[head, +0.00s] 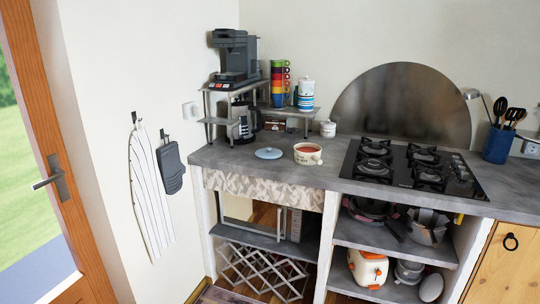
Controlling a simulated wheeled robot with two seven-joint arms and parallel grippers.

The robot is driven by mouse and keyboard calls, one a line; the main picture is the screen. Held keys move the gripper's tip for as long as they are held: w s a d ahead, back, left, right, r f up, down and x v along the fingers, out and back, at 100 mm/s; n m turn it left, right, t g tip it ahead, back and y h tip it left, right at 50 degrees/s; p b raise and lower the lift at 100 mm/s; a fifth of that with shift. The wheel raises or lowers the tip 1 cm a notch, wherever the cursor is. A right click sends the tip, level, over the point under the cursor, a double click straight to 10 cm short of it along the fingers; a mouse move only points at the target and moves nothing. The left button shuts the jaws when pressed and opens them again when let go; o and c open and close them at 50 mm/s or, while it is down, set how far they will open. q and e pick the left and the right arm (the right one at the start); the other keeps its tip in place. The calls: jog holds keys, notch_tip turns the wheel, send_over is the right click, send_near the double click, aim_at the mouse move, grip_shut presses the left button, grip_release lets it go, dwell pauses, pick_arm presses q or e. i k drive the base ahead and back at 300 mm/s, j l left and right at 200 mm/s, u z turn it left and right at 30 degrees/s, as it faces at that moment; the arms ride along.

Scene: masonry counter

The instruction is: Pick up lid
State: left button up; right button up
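A light blue round lid (269,153) with a small knob lies on the grey masonry counter, left of the white pot. The white pot (308,154) stands uncovered beside it, with a reddish content showing inside. A gap of bare counter separates the lid from the pot. Neither of my grippers shows in the head view.
A metal shelf (222,121) with a coffee machine (236,58) stands behind, with stacked coloured cups (280,83) and a canister (306,95). A gas hob (412,168) lies to the right. A small white jar (328,129) stands behind the pot. The counter's front left is clear.

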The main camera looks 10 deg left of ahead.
aim_at(269, 153)
jog(key=i+z, duration=0.2)
jog(key=i, duration=0.8)
jog(key=i+j+z, duration=0.15)
jog(key=i, duration=0.9)
